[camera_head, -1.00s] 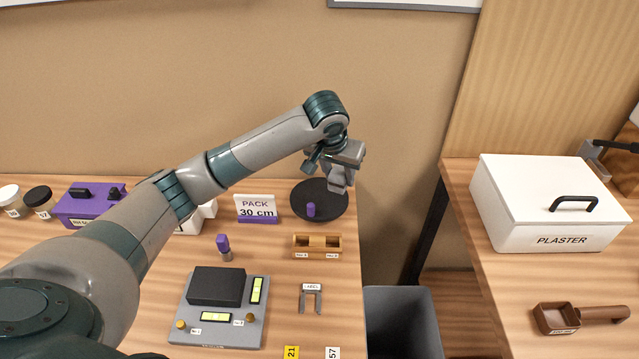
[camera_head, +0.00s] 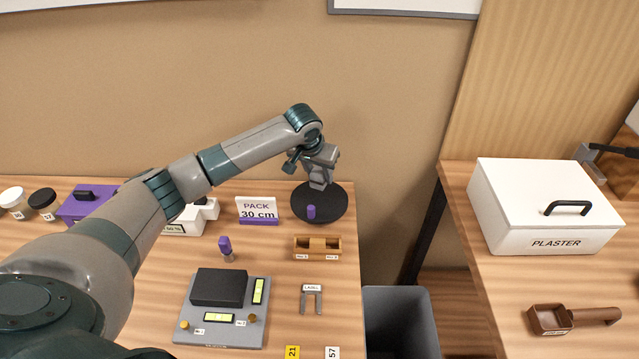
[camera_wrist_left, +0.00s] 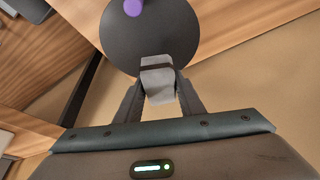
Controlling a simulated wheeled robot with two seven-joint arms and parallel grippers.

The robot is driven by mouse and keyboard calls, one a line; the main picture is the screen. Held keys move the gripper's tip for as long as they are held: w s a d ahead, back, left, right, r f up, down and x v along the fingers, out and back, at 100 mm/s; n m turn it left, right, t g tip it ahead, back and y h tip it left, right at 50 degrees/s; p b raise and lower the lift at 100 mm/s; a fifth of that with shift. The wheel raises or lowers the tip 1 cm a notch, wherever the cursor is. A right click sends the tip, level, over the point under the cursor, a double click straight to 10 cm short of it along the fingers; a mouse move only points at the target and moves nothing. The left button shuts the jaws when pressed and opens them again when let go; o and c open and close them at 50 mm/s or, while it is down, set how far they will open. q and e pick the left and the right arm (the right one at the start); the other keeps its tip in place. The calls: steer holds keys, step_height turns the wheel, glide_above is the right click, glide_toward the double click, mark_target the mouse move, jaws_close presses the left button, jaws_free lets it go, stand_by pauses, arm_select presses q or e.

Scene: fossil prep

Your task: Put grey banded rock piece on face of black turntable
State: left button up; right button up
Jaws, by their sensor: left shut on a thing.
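My left gripper (camera_head: 318,184) is over the back part of the black turntable (camera_head: 333,205). In the left wrist view the gripper (camera_wrist_left: 158,90) is shut on the grey banded rock piece (camera_wrist_left: 157,76), a pale grey block with a dark band. The rock overlaps the edge of the turntable face (camera_wrist_left: 165,40) in that view; I cannot tell whether it touches the face. A purple peg (camera_head: 311,212) stands on the turntable, and it also shows in the left wrist view (camera_wrist_left: 133,7). My right gripper is not in view.
A PACK 30 cm sign (camera_head: 257,210) stands left of the turntable. A wooden two-slot holder (camera_head: 318,254) lies in front. The table's right edge is close by, with a grey bin (camera_head: 400,320) below. A white PLASTER box (camera_head: 540,215) sits on another table.

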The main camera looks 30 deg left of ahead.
mark_target(319, 184)
arm_select(q)
step_height(319, 184, down, 3)
steer(key=shift+f+p, duration=0.2)
steer(key=shift+p, duration=0.5)
steer(key=shift+f, duration=0.2)
steer(key=shift+f, duration=0.1)
steer(key=o, duration=1.3)
